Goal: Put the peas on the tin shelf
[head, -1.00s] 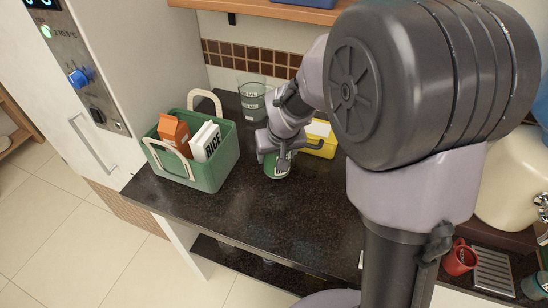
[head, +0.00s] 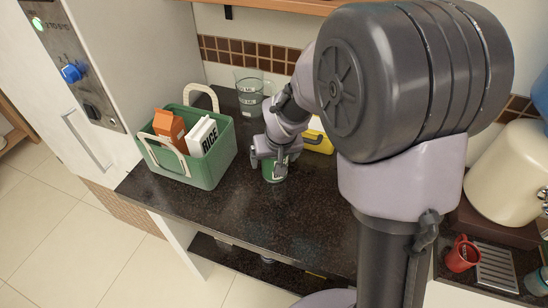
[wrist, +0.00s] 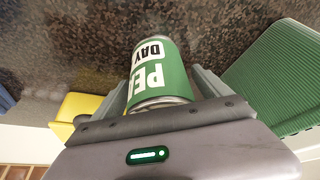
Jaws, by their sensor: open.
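The peas are a green tin with a white label band (head: 274,171), upright on the dark counter right of the green basket. In the wrist view the tin (wrist: 162,70) shows the letters "PE" and "DAY" and lies between the two fingers. My gripper (head: 270,160) is open around the tin, one finger on each side. In the wrist view my gripper (wrist: 163,88) shows a finger on each side of the tin; whether either finger touches it I cannot tell. The tin shelf cannot be made out for certain.
A green basket (head: 212,168) with a rice box (head: 203,136) and an orange carton (head: 168,125) stands close on the left. A glass jug (head: 249,92) is behind, a yellow container (head: 320,142) to the right. The front counter (head: 255,215) is clear. A wooden shelf (head: 285,6) hangs above.

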